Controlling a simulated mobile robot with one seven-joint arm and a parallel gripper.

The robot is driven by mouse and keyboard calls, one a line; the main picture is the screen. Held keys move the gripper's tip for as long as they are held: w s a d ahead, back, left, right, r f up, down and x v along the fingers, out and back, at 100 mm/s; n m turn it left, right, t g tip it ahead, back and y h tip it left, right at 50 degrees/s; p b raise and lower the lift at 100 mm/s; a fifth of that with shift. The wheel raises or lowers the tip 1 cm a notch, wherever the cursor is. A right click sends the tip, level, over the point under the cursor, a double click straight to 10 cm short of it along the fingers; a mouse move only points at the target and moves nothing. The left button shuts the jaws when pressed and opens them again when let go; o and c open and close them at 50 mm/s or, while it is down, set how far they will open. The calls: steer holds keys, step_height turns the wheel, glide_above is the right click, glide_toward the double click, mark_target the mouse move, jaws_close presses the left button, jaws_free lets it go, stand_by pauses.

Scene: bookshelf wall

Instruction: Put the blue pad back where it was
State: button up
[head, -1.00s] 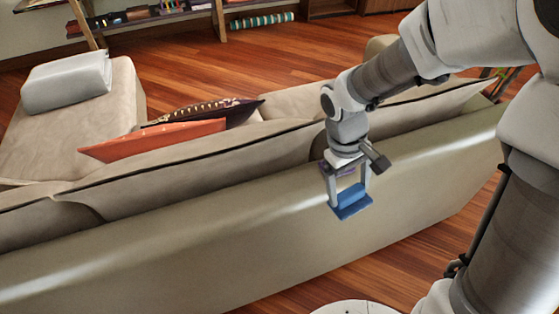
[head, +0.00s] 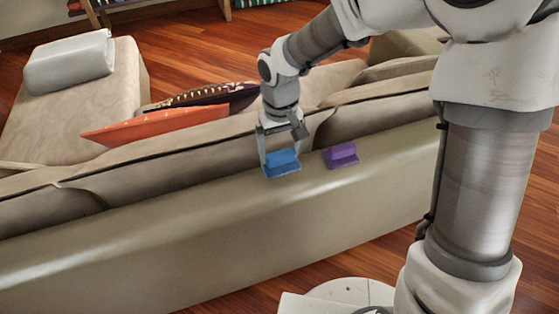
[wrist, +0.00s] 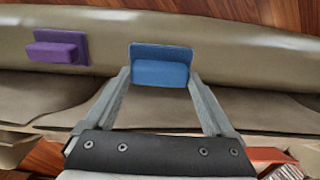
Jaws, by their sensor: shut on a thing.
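The blue pad (head: 282,164) is a flat blue plate with a raised block as its grip. My gripper (head: 281,156) is shut on that block, with one finger at each side, and it also shows in the wrist view (wrist: 161,76). The blue pad (wrist: 161,66) is at or just above the top of the sofa's back; I cannot tell whether it touches. A purple pad (head: 341,155) of the same shape sits on the sofa back to the right of it. In the wrist view the purple pad (wrist: 57,47) is at the left.
The beige sofa (head: 200,235) runs across the view. Orange (head: 150,133) and dark patterned (head: 215,95) cushions lie on its seat. A grey folded cushion (head: 70,62) lies at the far left. Wooden floor (head: 195,52) is open behind.

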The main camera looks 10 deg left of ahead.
mark_target(279, 154)
steer(key=shift+a+f+b, duration=0.1)
steer(key=shift+f+b, duration=0.25)
steer(key=shift+f, duration=1.7)
steer(key=shift+f, duration=0.1)
steer(key=o, duration=0.9)
step_height(279, 154, up, 12)
steer(key=shift+r+p, duration=0.1)
steer(key=shift+p, duration=0.9)
